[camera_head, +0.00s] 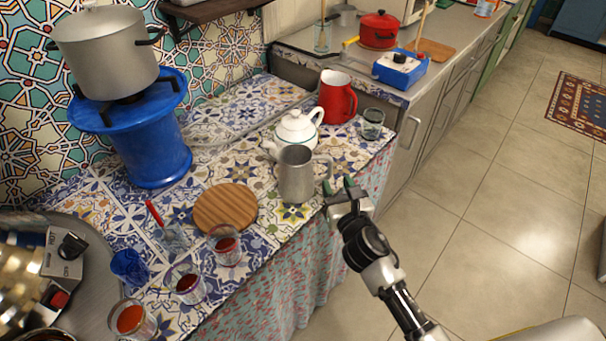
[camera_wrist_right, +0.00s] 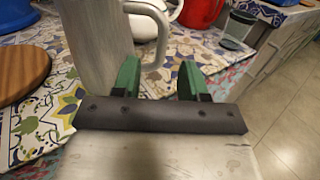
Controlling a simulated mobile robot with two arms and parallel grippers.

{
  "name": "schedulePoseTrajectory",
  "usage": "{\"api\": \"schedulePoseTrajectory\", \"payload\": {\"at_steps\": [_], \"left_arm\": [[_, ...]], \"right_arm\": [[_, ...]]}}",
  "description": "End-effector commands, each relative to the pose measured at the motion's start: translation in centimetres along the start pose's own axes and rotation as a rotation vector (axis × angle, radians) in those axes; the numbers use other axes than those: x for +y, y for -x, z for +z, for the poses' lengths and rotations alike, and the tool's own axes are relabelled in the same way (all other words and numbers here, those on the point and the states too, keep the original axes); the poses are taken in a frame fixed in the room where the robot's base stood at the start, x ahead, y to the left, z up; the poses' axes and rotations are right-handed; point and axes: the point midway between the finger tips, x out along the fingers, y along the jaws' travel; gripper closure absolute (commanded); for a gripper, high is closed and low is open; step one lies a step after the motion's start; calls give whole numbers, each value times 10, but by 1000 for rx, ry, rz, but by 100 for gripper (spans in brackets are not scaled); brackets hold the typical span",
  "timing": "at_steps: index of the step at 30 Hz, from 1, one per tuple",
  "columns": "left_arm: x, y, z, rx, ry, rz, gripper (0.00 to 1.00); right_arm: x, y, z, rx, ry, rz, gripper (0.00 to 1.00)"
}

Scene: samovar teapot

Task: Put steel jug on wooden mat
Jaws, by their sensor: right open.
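The steel jug (camera_head: 296,176) stands upright on the tiled table, its handle on the right side. In the right wrist view the jug (camera_wrist_right: 98,45) is close, with its handle (camera_wrist_right: 163,40) just beyond the fingertips. The round wooden mat (camera_head: 225,208) lies flat and bare to the left of the jug; part of it shows in the right wrist view (camera_wrist_right: 20,72). My right gripper (camera_head: 340,190) is open at the table's edge, right of the jug. Its green fingers (camera_wrist_right: 158,78) are apart, with nothing between them. My left gripper is not in view.
A white teapot (camera_head: 297,130) stands right behind the jug, with a red pitcher (camera_head: 337,98) and a glass (camera_head: 372,124) nearby. Tea glasses (camera_head: 227,249) stand in front of the mat. A blue stand (camera_head: 150,145) holds a large pot.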

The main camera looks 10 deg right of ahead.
Motion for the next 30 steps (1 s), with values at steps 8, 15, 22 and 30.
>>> {"api": "schedulePoseTrajectory", "payload": {"at_steps": [8, 15, 22, 30], "left_arm": [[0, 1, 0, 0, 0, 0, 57], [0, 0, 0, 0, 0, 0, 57], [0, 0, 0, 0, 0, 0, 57], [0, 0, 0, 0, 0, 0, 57]], "right_arm": [[0, -28, -1, 0, -5, -1, 57], [-1, -57, -3, 1, -3, -1, 57], [-1, -59, -3, 2, -2, 0, 57], [-1, -59, -3, 2, -3, 0, 94]]}}
